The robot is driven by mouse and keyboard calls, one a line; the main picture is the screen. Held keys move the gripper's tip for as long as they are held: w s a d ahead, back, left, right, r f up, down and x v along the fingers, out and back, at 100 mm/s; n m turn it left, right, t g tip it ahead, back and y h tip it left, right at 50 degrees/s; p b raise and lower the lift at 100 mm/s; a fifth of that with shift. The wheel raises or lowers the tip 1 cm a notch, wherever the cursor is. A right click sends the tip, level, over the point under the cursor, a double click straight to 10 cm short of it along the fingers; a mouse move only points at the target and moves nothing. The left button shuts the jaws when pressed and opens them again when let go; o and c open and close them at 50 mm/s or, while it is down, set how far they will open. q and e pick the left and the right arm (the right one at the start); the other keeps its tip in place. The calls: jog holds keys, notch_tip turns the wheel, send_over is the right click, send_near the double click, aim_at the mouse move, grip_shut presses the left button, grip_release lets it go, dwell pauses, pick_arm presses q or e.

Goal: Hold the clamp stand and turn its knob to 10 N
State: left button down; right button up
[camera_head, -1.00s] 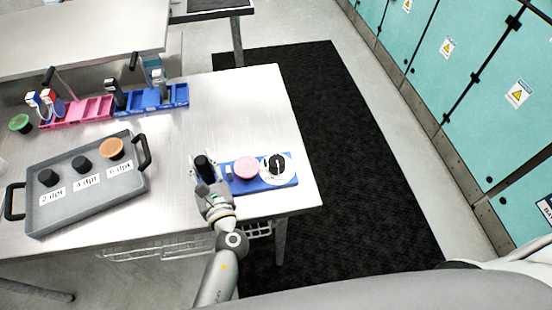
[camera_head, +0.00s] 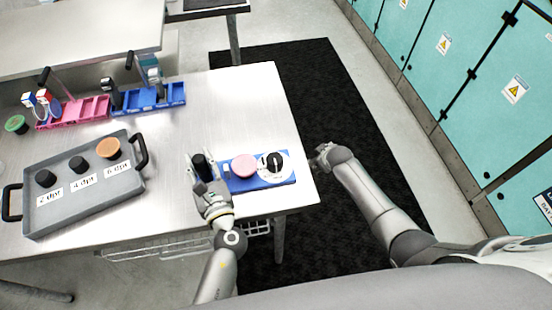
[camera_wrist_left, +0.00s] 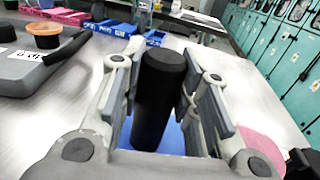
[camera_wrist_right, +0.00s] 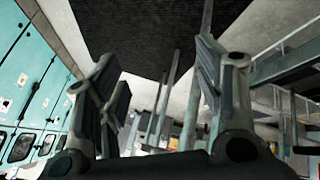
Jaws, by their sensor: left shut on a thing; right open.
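The clamp stand is a blue base (camera_head: 262,184) near the table's front right corner, with a black upright post (camera_head: 200,163), a pink round pad (camera_head: 243,166) and a black knob (camera_head: 275,161) on a white dial. The dial's markings are too small to read. My left gripper (camera_head: 204,170) is shut on the black post, which also stands between its fingers in the left wrist view (camera_wrist_left: 160,85). My right gripper (camera_head: 323,152) is off the table's right edge, right of the knob, over the dark mat. In the right wrist view its fingers (camera_wrist_right: 160,90) are spread and empty.
A grey tray (camera_head: 100,195) with several lidded items stands at left. Pink (camera_head: 75,111) and blue (camera_head: 160,103) racks are behind it. Teal cabinets (camera_head: 475,80) line the right. The black floor mat (camera_head: 300,90) lies beside the table.

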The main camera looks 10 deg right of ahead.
jog(key=w+a+r+n+t, duration=0.1)
jog(key=w+r, duration=0.4)
jog(key=r, duration=0.2)
jog(key=w+a+r, duration=0.1)
jog(key=w+r, duration=0.3)
jog(key=r, duration=0.4)
notch_tip(320, 180, up, 12)
jog(key=n+g+y, duration=0.1)
jog(key=n+g, duration=0.7)
jog(key=n, duration=0.1)
send_over(276, 159)
notch_tip(276, 159, down, 11)
jog(key=shift+f, duration=0.2)
jog(key=shift+c, duration=0.4)
